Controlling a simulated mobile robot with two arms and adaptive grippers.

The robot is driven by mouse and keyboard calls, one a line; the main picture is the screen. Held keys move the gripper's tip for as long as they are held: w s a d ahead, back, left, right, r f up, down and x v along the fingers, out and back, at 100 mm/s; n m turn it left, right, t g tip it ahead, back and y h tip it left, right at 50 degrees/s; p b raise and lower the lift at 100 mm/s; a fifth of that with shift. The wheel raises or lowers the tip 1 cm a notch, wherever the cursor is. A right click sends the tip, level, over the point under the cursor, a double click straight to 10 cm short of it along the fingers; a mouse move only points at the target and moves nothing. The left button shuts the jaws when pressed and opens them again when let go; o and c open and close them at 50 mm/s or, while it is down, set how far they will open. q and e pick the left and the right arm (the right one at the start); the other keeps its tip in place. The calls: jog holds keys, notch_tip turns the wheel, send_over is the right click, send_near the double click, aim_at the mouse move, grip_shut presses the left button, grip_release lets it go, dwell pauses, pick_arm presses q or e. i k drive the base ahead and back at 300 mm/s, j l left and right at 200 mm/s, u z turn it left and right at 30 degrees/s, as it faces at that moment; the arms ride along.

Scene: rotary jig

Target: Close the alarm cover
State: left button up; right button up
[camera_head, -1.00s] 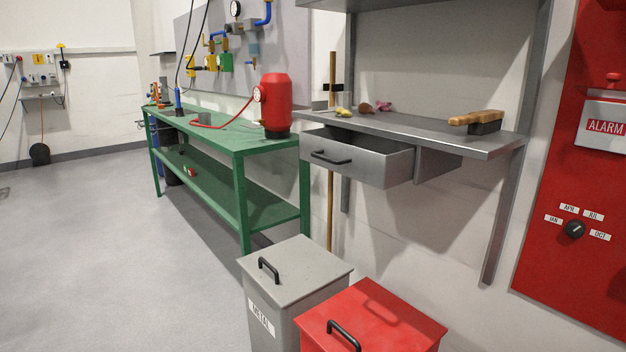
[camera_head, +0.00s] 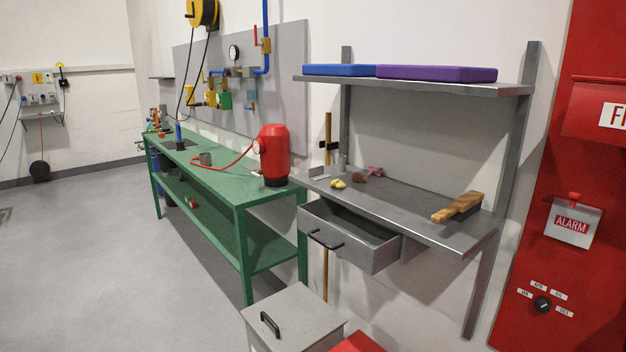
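The alarm unit (camera_head: 573,222) is on the red panel at the right. It has a light grey plate with a red ALARM label, and the plate seems to lean out from the panel. A red knob or button (camera_head: 575,197) shows at the plate's top edge, uncovered from this side. I cannot tell clearly how the cover is hinged. Neither of my grippers is in view.
A red box with a partly cut-off label (camera_head: 590,110) juts out above the alarm. A month dial (camera_head: 542,304) is below. Left of the panel, a grey workbench (camera_head: 400,205) has its drawer (camera_head: 350,240) pulled out. A grey bin (camera_head: 295,315) stands in front.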

aim_at(573, 202)
jog(key=z, duration=1.3)
